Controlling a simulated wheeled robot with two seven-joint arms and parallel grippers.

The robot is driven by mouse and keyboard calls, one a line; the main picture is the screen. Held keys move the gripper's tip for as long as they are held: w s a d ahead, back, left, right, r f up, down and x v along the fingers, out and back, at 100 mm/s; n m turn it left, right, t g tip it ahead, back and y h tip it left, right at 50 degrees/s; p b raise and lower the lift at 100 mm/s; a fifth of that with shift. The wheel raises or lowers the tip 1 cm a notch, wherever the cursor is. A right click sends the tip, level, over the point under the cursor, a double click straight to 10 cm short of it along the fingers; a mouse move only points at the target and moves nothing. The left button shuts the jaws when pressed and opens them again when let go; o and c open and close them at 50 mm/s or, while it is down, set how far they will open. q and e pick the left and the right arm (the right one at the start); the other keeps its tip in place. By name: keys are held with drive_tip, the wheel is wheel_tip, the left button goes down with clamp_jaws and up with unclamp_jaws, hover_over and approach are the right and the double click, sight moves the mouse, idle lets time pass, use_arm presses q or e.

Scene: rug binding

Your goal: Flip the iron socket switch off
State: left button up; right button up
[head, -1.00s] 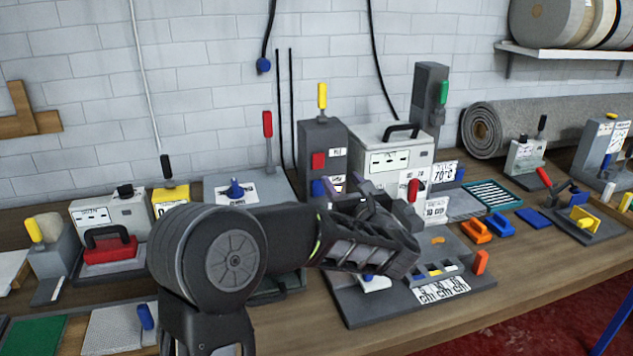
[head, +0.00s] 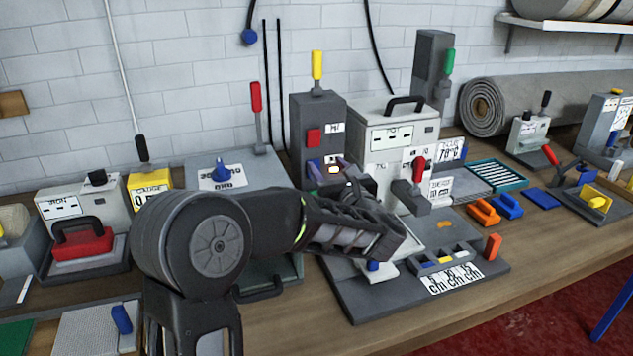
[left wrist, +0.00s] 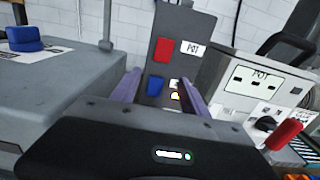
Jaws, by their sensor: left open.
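A grey socket post (head: 297,112) stands against the wall with a red switch (head: 314,138) labelled "POT" above a blue switch (left wrist: 154,86). In the head view the left gripper (head: 336,180) partly covers the post's lower part. My right gripper is not in view.
A white pot-labelled box (head: 385,132) with a red-handled lever (head: 418,172) stands close right of the post. A grey box with a blue knob (head: 221,172) is at its left. A red iron (head: 82,240) rests far left. A tall red lever (head: 256,97) rises nearby.

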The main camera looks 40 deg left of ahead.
use_arm(q)
wheel_tip(320, 180, down, 4)
drive_tip(key=b, duration=0.3)
drive_tip(key=shift+d+f, duration=0.1)
drive_tip(key=shift+f, duration=0.05)
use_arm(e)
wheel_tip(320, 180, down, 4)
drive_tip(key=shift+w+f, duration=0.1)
use_arm(q)
drive_tip(key=p+x, duration=0.2)
drive_tip(key=x, duration=0.5)
drive_tip(key=shift+w+a, duration=0.2)
drive_tip(key=shift+a, duration=0.15)
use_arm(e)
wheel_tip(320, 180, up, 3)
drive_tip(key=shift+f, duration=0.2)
use_arm(q)
drive_tip(key=shift+c, duration=0.3)
clamp_jaws()
